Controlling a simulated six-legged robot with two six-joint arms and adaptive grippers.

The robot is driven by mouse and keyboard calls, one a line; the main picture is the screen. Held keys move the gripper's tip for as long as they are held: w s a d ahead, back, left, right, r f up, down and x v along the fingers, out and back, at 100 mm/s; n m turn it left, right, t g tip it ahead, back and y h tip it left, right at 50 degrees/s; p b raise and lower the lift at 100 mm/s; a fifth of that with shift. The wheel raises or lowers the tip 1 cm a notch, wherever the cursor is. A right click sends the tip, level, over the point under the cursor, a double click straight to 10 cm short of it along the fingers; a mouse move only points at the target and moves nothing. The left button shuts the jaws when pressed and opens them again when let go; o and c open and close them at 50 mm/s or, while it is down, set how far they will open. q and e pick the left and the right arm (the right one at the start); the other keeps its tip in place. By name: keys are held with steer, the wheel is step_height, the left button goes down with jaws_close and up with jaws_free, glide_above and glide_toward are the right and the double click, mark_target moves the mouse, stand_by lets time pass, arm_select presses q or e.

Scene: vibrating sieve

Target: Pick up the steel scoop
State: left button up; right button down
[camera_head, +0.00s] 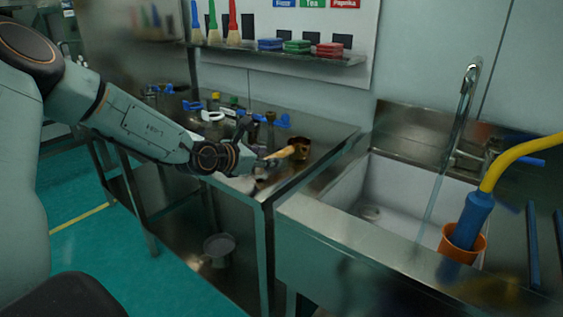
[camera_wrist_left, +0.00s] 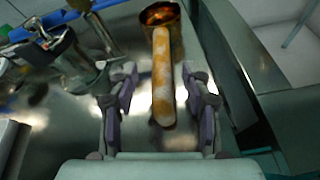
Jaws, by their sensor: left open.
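The scoop has a shiny, copper-tinted metal cup (camera_head: 301,148) and a pale wooden handle (camera_head: 281,153). It is on the steel table near its right end. In the left wrist view the cup (camera_wrist_left: 161,18) is at the top and the handle (camera_wrist_left: 162,80) points down toward my wrist. My left gripper (camera_head: 268,160) is open at the handle's end. In the left wrist view its two fingers (camera_wrist_left: 158,72) stand either side of the handle, with a gap on both sides. I cannot tell their exact height against the handle. My right gripper is not in view.
The steel table (camera_head: 325,132) carries several blue-handled tools and metal items left of the scoop. A sink (camera_head: 385,190) with a tap (camera_head: 467,90) stands to the right. An orange cup (camera_head: 477,243) holds a blue hose nozzle. A wall shelf (camera_head: 270,52) holds brushes and sponges.

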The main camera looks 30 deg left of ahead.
mark_target(279, 156)
arm_select(q)
steer(key=shift+w+d+f+b, duration=0.2)
steer(key=shift+w+b, duration=0.1)
steer(key=shift+w, duration=0.1)
steer(key=b+x, duration=0.2)
steer(key=x, duration=0.2)
steer(key=shift+s+a+f, duration=0.1)
steer(key=shift+a+f, duration=0.05)
steer(key=shift+w, duration=0.45)
steer(key=shift+s, duration=0.25)
steer(key=shift+c, duration=0.4)
steer(key=shift+w, duration=0.2)
steer(key=c, duration=0.5)
steer(key=shift+s, duration=0.15)
steer(key=c, duration=0.4)
jaws_close()
